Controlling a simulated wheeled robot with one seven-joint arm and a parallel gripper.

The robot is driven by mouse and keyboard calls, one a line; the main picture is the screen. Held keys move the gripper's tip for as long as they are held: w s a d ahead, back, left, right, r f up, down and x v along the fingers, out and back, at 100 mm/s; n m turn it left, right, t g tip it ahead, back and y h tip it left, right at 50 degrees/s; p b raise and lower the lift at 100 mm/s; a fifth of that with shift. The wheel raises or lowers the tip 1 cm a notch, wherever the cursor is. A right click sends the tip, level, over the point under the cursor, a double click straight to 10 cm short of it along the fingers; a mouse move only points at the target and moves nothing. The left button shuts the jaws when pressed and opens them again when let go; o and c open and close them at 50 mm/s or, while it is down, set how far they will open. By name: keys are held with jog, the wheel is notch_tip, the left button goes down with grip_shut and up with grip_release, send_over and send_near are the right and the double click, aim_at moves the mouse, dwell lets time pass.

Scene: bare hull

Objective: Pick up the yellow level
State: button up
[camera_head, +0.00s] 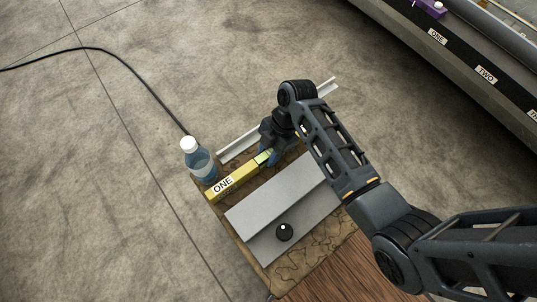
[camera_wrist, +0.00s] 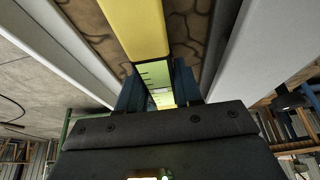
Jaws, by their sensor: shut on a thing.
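The yellow level (camera_head: 236,180) is a long bar with a white "ONE" label on its left end. It lies on a wooden-topped stand or table (camera_head: 283,272), between a white rail and a grey panel. My gripper (camera_head: 269,155) is over the level's right part and shut on it, with blue fingers on either side. In the wrist view the yellow level (camera_wrist: 137,28) runs away from me, and its green vial section sits between the fingers of my gripper (camera_wrist: 159,88). My arm hides the level's far right end. I cannot tell whether the level is clear of the surface.
A clear blue bottle (camera_head: 200,163) with a white cap stands beside the level's left end. A grey panel (camera_head: 277,195) with a black round knob (camera_head: 284,232) lies in front. A white rail (camera_head: 240,143) lies behind. A black cable (camera_head: 130,72) crosses the floor.

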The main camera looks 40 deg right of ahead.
grip_shut()
